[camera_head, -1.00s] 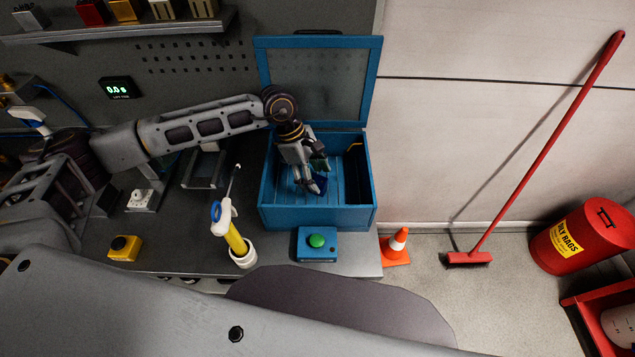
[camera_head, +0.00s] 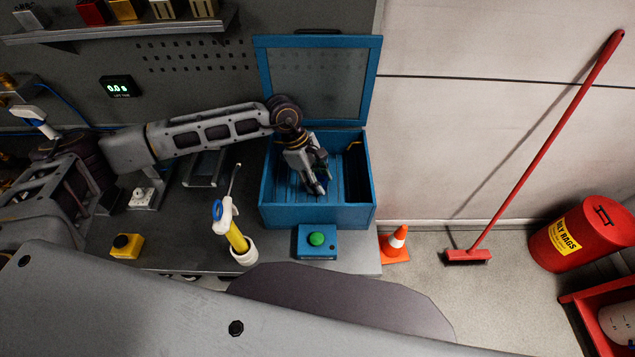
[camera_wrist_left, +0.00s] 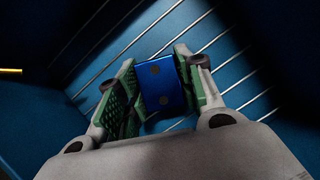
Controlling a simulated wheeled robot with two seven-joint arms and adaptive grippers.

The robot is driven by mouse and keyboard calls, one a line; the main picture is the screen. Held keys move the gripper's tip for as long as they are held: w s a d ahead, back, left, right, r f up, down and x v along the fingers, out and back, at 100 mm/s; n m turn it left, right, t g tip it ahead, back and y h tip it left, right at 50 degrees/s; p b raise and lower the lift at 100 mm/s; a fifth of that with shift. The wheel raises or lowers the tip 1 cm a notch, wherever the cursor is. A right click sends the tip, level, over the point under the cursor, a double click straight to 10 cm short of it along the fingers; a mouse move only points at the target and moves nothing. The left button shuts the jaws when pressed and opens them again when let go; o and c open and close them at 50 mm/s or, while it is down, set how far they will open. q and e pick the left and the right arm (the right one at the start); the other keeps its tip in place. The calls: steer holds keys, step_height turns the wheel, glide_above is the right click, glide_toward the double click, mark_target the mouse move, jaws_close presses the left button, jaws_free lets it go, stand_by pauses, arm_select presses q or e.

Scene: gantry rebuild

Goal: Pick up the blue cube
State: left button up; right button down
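The blue cube (camera_wrist_left: 162,88) sits between the green-padded fingers in the left wrist view, with dark round dots on its face. My left gripper (camera_wrist_left: 158,82) is closed in on it, with a pad against each side. In the head view my left gripper (camera_head: 318,172) reaches down inside the open blue box (camera_head: 318,216), and the cube is mostly hidden by the fingers there. I cannot tell whether the cube touches the box floor. My right gripper is not in view.
The box lid (camera_head: 316,82) stands open behind the arm. In front of the box are a blue unit with a green button (camera_head: 316,239) and a white holder (camera_head: 243,257) with a yellow-handled tool. An orange cone (camera_head: 395,246) stands right.

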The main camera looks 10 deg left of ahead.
arm_select(q)
steer(key=c, duration=0.6)
steer(key=shift+r, duration=0.1)
steer(key=shift+r+b, duration=1.05)
steer(key=shift+r, duration=3.85)
